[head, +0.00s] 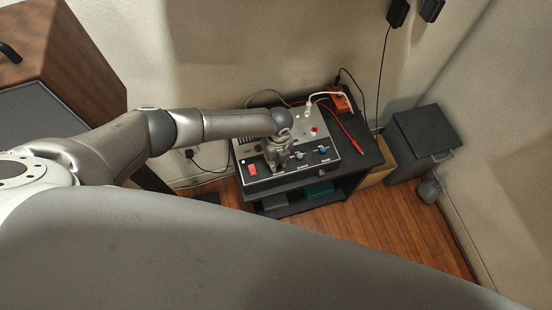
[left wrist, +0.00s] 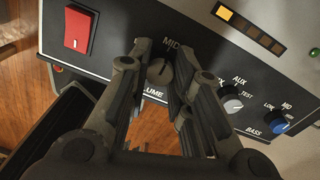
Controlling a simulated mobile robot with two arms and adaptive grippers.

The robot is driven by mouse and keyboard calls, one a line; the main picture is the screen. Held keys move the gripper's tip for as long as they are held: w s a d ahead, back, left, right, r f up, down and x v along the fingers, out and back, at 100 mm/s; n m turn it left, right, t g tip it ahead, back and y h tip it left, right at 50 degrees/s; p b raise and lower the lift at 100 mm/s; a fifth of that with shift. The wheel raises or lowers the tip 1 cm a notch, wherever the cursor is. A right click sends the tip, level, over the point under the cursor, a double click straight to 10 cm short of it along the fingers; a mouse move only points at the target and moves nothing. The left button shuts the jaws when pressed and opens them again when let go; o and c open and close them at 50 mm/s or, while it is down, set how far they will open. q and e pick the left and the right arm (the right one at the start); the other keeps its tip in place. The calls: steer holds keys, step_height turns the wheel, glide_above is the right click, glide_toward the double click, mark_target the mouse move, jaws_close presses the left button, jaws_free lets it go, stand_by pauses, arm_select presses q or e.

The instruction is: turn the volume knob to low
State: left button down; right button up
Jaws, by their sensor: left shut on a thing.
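The volume knob (left wrist: 160,73) is dark and round on the black front panel, with "MID" printed above it and part of "VOLUME" below. My left gripper (left wrist: 156,82) is shut on this knob, one finger on each side. The fingers hide much of the print around it, and I do not see the low mark. The knob's pointer looks roughly upright, towards "MID". In the head view my left gripper (head: 278,160) reaches down to the panel of the grey device (head: 325,158) and hides the knob. My right gripper is not in view.
A red switch (left wrist: 80,28) is left of the knob. A grey source knob (left wrist: 231,102) and a blue bass knob (left wrist: 279,122) are close on its right. The device stands on a black cart (head: 368,152), with red and white cables behind. A dark box (head: 424,140) stands right.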

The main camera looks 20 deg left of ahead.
arm_select(q)
steer(key=shift+n, duration=0.4)
steer(key=n+p, duration=0.1)
steer(key=n, duration=0.4)
steer(key=shift+n, duration=0.3)
steer(key=n+p, duration=0.2)
steer(key=n, duration=0.3)
steer(key=shift+a+n, duration=0.1)
steer(key=shift+n, duration=0.3)
steer(key=c, duration=1.3)
jaws_free()
steer(key=shift+o, duration=0.2)
step_height(320, 180, up, 12)
steer(key=shift+w, duration=0.25)
